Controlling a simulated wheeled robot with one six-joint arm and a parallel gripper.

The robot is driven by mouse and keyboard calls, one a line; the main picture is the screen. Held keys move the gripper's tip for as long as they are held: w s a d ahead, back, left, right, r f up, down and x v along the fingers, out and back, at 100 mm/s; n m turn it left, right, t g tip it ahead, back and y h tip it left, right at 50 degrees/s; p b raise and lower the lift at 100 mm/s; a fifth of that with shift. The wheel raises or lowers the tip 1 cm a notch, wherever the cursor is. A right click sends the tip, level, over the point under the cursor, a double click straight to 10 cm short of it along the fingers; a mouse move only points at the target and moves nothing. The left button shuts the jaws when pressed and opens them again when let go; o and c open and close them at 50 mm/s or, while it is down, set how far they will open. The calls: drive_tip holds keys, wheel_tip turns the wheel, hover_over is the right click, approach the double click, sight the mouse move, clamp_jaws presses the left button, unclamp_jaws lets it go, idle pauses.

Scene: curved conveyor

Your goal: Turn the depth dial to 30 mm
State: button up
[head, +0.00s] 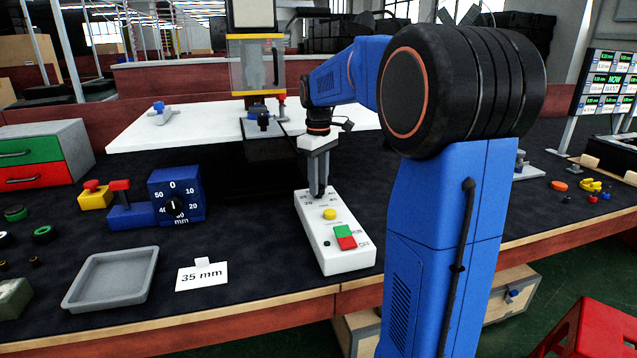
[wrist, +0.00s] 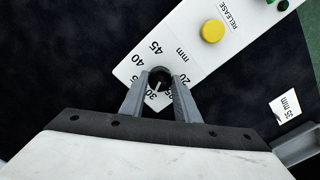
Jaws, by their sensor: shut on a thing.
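A white control box (head: 337,240) stands on the dark bench mat, with a yellow button, a green and a red button, and a dial marked in mm. In the wrist view this dial's black knob (wrist: 159,77) sits between my fingers. Its white pointer aims toward the 25 and 30 marks; I cannot tell the exact reading. My gripper (head: 318,192) points down at the box's far end and is shut on the knob, which it hides in the head view. It also shows in the wrist view (wrist: 159,84).
A blue box (head: 176,195) with another mm dial stands at left. A card reading 35 mm (head: 202,275) stands beside a grey tray (head: 112,278) in front. A white table (head: 190,129) and a yellow-framed guard (head: 256,66) are behind. Dark mat is clear around the white box.

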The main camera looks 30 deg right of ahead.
idle(0.4)
drive_tip(key=o, duration=1)
drive_tip(key=shift+o, duration=0.2)
wheel_tip(320, 180, up, 18)
drive_tip(key=shift+f, duration=0.25)
